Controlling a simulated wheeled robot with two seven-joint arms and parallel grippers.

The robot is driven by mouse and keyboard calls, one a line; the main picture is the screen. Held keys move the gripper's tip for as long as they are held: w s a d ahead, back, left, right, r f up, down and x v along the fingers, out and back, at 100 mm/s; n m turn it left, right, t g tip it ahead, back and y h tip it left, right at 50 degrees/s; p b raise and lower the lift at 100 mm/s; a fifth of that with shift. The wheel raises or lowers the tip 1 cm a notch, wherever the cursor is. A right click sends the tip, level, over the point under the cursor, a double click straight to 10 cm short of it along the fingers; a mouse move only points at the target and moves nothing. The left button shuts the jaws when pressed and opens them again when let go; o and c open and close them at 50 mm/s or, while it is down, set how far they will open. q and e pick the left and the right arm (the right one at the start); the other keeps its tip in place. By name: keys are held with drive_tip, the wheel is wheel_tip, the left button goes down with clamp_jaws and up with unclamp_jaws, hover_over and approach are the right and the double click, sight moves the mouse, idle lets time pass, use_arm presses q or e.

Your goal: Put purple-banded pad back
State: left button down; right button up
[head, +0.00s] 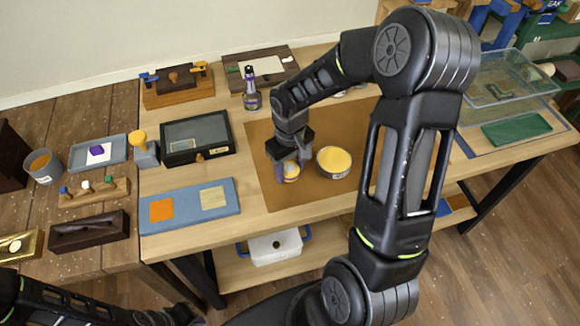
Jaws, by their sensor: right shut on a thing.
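My right gripper (289,176) reaches down over the brown mat (262,140) with its fingers around a small round pad (292,171). The pad is at or just above the mat; I cannot tell which. A round dish (334,162) with a yellow fill stands just right of the gripper. My left arm shows along the bottom left edge; its fingers are not visible.
A blue board (188,203) with an orange square and a pale square lies left of the mat. A dark glass-lidded case (197,138) and a purple-labelled bottle (251,90) stand behind. A grey tray (116,143) holds a purple piece on white.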

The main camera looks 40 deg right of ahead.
sight(290, 169)
drive_tip(key=shift+f, duration=0.2)
drive_tip(key=o, duration=1.3)
drive_tip(key=shift+r, duration=0.1)
drive_tip(key=shift+r, duration=0.1)
wheel_tip(290, 169, up, 12)
drive_tip(key=shift+r+b, duration=0.1)
drive_tip(key=shift+b, duration=0.35)
